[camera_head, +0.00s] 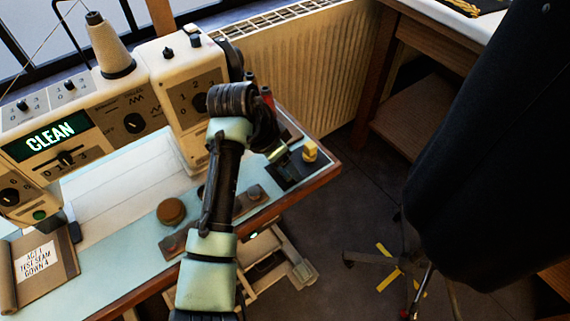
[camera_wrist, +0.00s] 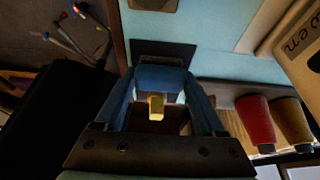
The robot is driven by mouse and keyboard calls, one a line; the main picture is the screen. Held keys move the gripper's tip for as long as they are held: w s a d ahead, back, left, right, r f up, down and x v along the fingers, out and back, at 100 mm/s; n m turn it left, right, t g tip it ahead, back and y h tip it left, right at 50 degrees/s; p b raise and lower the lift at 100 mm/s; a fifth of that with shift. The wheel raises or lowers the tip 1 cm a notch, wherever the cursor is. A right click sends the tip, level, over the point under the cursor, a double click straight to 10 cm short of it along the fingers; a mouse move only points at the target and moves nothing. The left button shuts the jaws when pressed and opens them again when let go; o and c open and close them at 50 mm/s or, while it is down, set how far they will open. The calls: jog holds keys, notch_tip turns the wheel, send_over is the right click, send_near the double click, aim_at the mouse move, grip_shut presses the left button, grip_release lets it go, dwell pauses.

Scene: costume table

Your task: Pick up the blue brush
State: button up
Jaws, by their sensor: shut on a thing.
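My gripper (camera_head: 281,153) is low over the dark pad (camera_head: 291,177) at the right end of the sewing table. In the wrist view its two fingers slant in and are shut on a blue piece (camera_wrist: 165,77), which I take for the blue brush. The fingers hide much of it, and I cannot tell whether it still touches the pad. A small yellow block (camera_head: 310,151) stands close to the right of the fingertips. It shows between the fingers in the wrist view (camera_wrist: 156,106), and I cannot tell if it belongs to the brush.
The cream sewing machine (camera_head: 133,110) stands to the left behind my arm. A red spool (camera_wrist: 256,122) and a brown spool (camera_wrist: 291,121) lie along the back edge. A round brown disc (camera_head: 171,211) is on the table. A dark garment (camera_head: 480,150) hangs right, beyond open floor.

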jog(key=shift+r+p, duration=0.8)
jog(key=shift+r, duration=4.25)
